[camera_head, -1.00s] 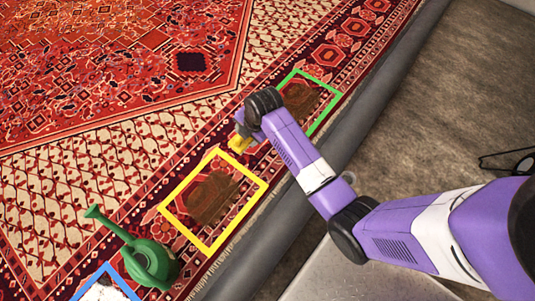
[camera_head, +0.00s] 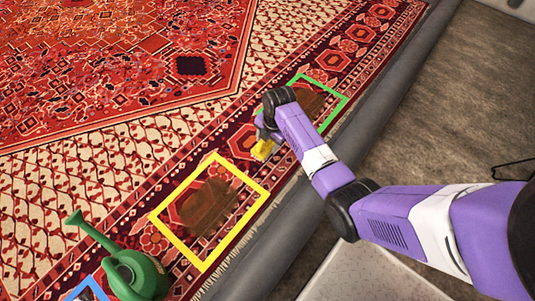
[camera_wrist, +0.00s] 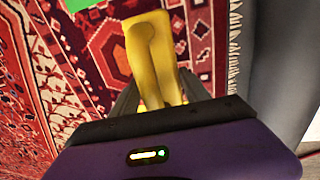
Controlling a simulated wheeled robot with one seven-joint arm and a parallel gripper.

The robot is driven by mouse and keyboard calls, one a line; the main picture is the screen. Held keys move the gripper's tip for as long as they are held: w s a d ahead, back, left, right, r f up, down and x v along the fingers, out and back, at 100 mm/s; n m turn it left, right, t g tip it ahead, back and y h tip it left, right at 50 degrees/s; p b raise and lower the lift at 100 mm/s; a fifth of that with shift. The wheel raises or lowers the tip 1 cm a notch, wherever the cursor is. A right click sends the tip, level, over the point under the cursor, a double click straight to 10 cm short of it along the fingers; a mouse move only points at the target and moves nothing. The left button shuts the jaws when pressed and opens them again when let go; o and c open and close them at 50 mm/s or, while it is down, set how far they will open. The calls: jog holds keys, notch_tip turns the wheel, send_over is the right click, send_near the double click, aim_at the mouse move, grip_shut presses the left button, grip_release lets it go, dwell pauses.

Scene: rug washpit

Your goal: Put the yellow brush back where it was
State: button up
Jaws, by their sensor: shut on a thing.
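The yellow brush (camera_head: 262,149) is held in my gripper (camera_head: 266,134) over the rug, between the yellow frame and the green frame. In the wrist view the yellow brush (camera_wrist: 152,60) stands up between the two dark fingers of my gripper (camera_wrist: 150,100), which are shut on it. The yellow square frame (camera_head: 157,216) lies on the rug around a brown stain (camera_head: 208,208). The green square frame (camera_head: 335,112) lies farther along the border around another brown stain, partly hidden by my arm. How high the brush is above the rug is hard to tell.
A green watering can (camera_head: 135,274) stands at the lower left, next to a blue frame (camera_head: 93,287) cut off by the picture edge. A grey rounded rim (camera_head: 300,215) runs along the rug's fringed edge. Bare brown floor (camera_head: 440,120) lies beyond it.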

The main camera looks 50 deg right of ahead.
jog(key=shift+f+b, duration=1.05)
jog(key=shift+f, duration=2.15)
jog(key=shift+f, duration=0.1)
jog(key=o, duration=1.3)
